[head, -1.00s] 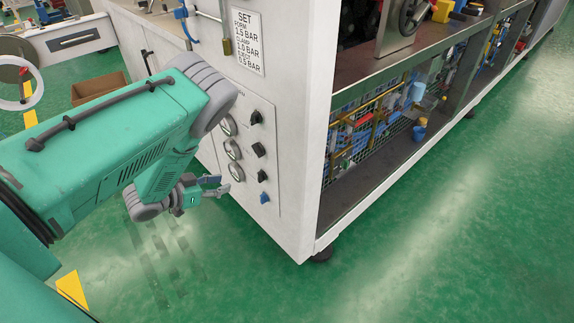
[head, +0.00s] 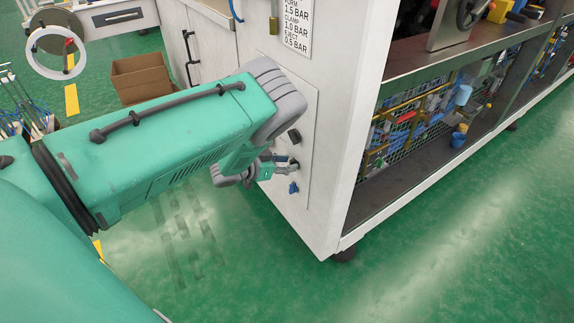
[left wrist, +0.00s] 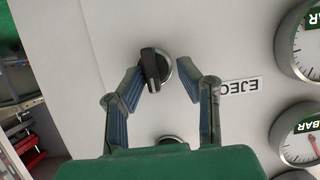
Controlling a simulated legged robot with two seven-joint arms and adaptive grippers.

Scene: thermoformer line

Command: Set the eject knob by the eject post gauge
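Two gauges, an upper one (left wrist: 300,40) and a lower one (left wrist: 300,138), are cut off at the right edge. My right gripper is not in view.
Another knob (left wrist: 170,140) is partly hidden by my gripper. A sign (head: 297,25) reads form 1.5, clamp 1.0, eject 0.5 bar. A cardboard box (head: 140,78) stands behind my arm. Open shelving (head: 415,165) lies right of the panel's corner. The green floor in front is clear.

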